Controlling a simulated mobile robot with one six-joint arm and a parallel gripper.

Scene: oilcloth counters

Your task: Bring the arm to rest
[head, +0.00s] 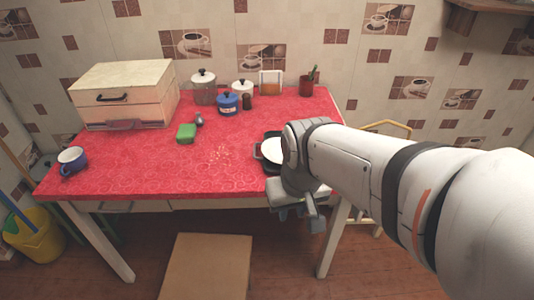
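My arm reaches in from the right side of the head view. My gripper (302,218) hangs at its end, low by the front right edge of the red counter (140,170). It points downward and is small and partly covered by my wrist. I cannot tell if its fingers are apart or together. No held object shows. Behind my wrist, a dark pan or tray with a white round thing (272,150) is partly hidden.
A bread box (125,112), lidded pots (203,85), a blue pot (228,103), a green sponge (186,133) and a blue mug (72,160) stand on the counter. Crumbs (221,154) lie mid-counter. A brown box (206,268) and yellow bucket (35,235) are on the floor.

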